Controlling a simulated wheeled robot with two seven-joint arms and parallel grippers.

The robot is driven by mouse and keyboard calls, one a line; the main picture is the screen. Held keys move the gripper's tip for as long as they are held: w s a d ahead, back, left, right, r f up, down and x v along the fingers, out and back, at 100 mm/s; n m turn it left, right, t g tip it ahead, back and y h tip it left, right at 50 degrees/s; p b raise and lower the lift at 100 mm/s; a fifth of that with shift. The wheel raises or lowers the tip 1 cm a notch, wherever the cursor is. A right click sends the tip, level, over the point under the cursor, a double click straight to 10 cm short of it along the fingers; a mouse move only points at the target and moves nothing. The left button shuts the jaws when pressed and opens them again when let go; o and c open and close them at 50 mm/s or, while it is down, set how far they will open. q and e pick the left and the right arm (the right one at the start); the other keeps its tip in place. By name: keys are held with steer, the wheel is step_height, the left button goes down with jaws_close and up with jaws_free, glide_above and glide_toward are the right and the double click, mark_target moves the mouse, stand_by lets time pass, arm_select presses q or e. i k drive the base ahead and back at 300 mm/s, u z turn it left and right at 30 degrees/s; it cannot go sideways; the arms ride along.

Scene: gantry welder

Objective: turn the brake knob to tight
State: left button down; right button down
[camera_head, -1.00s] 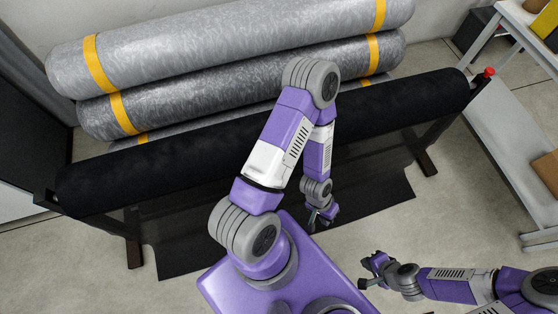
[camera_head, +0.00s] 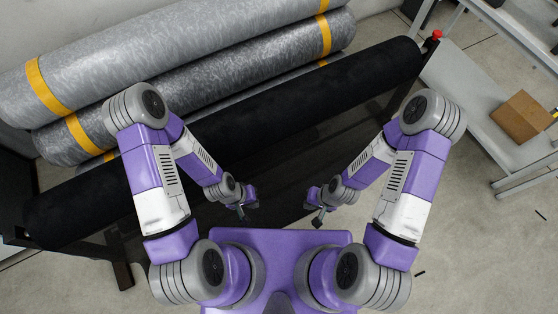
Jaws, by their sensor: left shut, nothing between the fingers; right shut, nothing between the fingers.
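A small red knob (camera_head: 437,34) shows at the far right end of the black roll (camera_head: 300,100), by the roll's stand; it is too small to tell how far it is turned. My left gripper (camera_head: 242,212) is shut and empty, in front of the roll near the middle of the view. My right gripper (camera_head: 317,222) is shut and empty, a little to the right of the left one. Both grippers are well apart from the red knob, which lies up and to the right of them.
Large grey rolls with yellow bands (camera_head: 200,50) are stacked behind the black roll. A grey metal shelf (camera_head: 465,85) with a brown box (camera_head: 522,117) stands at the right, close to the knob end. Bare floor (camera_head: 470,235) lies at the lower right.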

mark_target(437, 34)
steer(key=z, duration=0.55)
steer(key=k, duration=1.3)
steer(key=z, duration=1.3)
steer(key=i, duration=3.1)
steer(key=u, duration=1.1)
